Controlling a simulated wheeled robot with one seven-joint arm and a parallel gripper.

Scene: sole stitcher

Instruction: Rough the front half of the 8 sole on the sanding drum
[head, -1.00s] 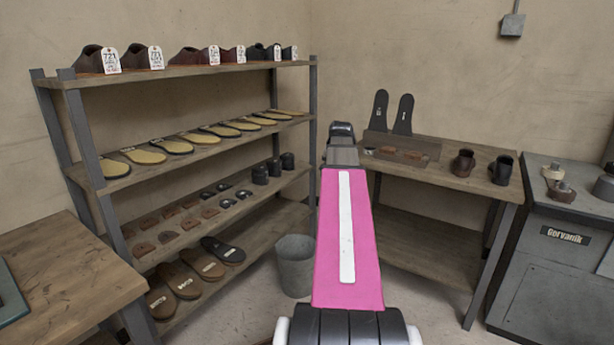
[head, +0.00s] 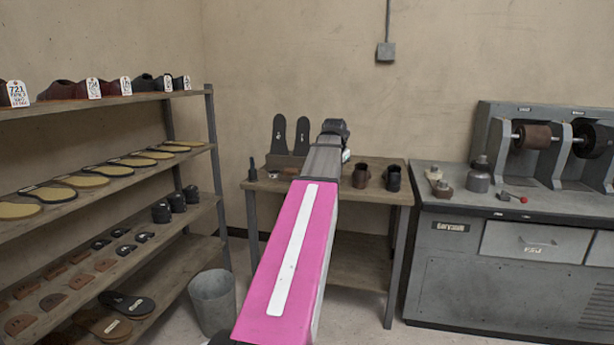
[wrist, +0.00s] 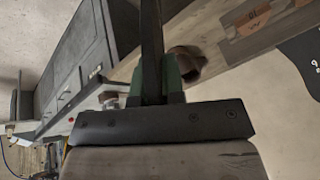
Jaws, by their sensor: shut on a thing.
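My gripper (wrist: 154,80) shows in the wrist view with its green fingers shut on a dark, thin sole (wrist: 151,35), seen edge-on. No number can be read on it. In the head view my arm hides the gripper and the held sole. The brown sanding drum (head: 534,137) sits on a shaft of the grey finishing machine (head: 480,235) at the right, well away from my gripper. Two dark soles (head: 280,134) stand upright in a rack on the back bench; one dark sole marked 9 (wrist: 304,62) shows in the wrist view.
A shelf rack (head: 213,150) with shoes, insoles and heels stands left. A grey bin (head: 212,300) is on the floor. Small tools and a grey pot (head: 479,180) lie on the machine's top near its left end.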

